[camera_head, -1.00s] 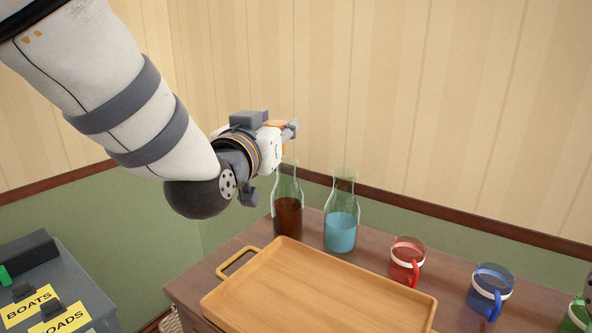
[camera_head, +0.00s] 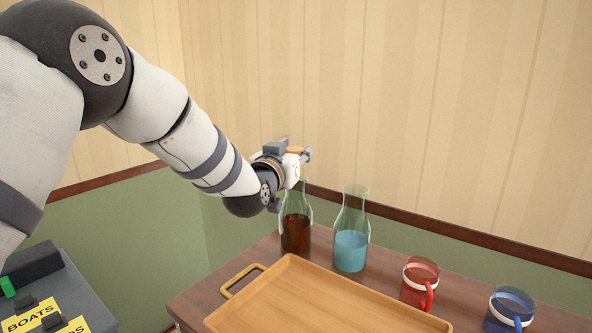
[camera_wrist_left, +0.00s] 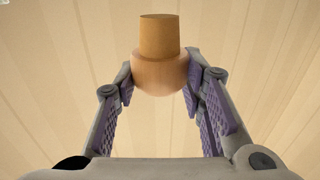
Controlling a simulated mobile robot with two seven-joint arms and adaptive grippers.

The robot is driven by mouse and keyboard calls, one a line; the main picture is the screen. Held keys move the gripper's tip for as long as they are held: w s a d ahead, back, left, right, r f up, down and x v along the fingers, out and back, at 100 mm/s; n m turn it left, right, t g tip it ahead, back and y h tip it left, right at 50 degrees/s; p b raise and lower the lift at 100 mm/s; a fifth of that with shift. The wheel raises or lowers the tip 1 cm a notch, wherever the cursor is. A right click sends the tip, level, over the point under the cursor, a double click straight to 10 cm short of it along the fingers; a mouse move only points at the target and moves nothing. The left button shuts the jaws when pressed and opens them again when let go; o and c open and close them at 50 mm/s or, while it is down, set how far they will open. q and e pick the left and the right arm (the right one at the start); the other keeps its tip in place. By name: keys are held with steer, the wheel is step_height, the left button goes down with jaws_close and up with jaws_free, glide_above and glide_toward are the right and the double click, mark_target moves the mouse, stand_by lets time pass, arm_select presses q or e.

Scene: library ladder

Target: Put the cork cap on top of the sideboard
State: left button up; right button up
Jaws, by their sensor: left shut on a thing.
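The cork cap (camera_wrist_left: 160,45) has a tan cylindrical stopper above a paler rounded wooden part. In the left wrist view it sits between the purple-padded fingers of my left gripper (camera_wrist_left: 160,78), which is shut on its rounded part. In the head view my left gripper (camera_head: 304,160) is near the wall, above or behind the bottle of brown liquid. The cap cannot be made out clearly there. The sideboard (camera_head: 190,305) is brown wood and stands below the gripper. My right gripper is not in view.
On the sideboard stand an open-topped bottle of brown liquid (camera_head: 296,235), a bottle of blue liquid (camera_head: 351,250), a red mug (camera_head: 415,290), a blue mug (camera_head: 508,312) and a wooden tray (camera_head: 235,318). A grey labelled unit (camera_head: 80,290) is at lower left.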

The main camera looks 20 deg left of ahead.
arm_select(q)
steer(key=shift+w+f, duration=0.35)
steer(key=shift+f, duration=0.1)
steer(key=shift+w+a+f, duration=0.1)
steer(key=shift+w+f, duration=0.05)
steer(key=shift+f, duration=0.6)
steer(key=shift+w+f, duration=0.15)
steer(key=shift+f, duration=0.55)
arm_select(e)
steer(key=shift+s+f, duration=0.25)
arm_select(q)
steer(key=shift+f, duration=0.1)
steer(key=shift+f, duration=0.15)
steer(key=o, duration=0.9)
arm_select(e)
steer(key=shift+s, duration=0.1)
